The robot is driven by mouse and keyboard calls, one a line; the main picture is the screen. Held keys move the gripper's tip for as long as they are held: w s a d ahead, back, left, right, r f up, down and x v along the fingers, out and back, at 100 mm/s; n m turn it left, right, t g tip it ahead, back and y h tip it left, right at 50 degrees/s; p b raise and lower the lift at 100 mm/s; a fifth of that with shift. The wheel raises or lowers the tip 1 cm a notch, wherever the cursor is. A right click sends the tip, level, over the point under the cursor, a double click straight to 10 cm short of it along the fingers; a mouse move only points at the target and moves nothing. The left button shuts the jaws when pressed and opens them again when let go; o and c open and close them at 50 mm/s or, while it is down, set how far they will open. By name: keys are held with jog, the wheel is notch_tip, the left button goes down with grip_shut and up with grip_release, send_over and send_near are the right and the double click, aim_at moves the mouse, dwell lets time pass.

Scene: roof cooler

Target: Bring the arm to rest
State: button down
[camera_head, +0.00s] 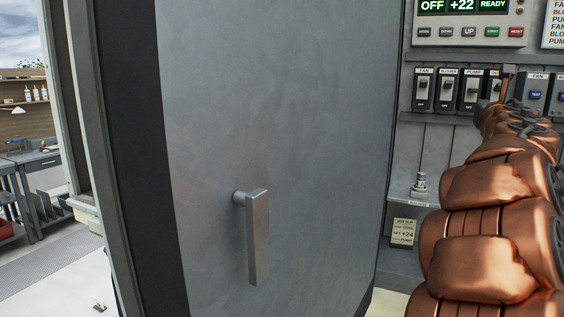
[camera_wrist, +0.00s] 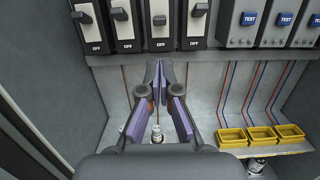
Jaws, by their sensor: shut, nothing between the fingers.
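My arm comes in from the right of the head view, its copper-coloured links raised in front of a wall panel. My gripper shows in the wrist view (camera_wrist: 159,75), with its purple-padded fingers meeting at the tips and nothing between them. It points at the panel, just below a row of switches (camera_wrist: 160,22) marked OFF. In the head view the arm covers part of this row, where the labels FAN, BLOWER and PUMP can be read (camera_head: 447,90). The gripper's fingers are not clear in the head view.
A large grey door (camera_head: 290,110) with a vertical handle (camera_head: 257,238) fills the middle. A control display (camera_head: 468,22) reads OFF, +22, READY. Blue TEST buttons (camera_wrist: 248,18), yellow bins (camera_wrist: 262,134) and a small metal fitting (camera_head: 419,186) are near the arm.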

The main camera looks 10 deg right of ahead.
jog(key=s+a+f+m+g+y, duration=0.1)
jog(key=s+a+f+m+g, duration=0.2)
jog(key=s+a+f+m, duration=0.45)
jog(key=s+a+f+m+g+y, duration=0.2)
jog(key=a+f+m+g, duration=0.25)
jog(key=f+m, duration=0.6)
jog(key=s+a+f+m+g+y, duration=0.1)
jog(key=s+a+f+m+g, duration=0.2)
jog(key=s+a+f+m, duration=0.55)
jog(key=s+a+f+m+g+y, duration=0.1)
jog(key=s+a+f+g+y, duration=0.2)
jog(key=s+a+f, duration=0.6)
jog(key=s+a+f+m+g+y, duration=0.1)
jog(key=s+a+f+g+y, duration=0.2)
jog(key=s+a+f, duration=0.5)
jog(key=a+f+y, duration=0.1)
jog(key=a+f, duration=0.1)
jog(key=a, duration=0.5)
jog(key=shift+s+g+y, duration=0.3)
jog(key=shift+s+g, duration=0.05)
jog(key=shift+s, duration=0.05)
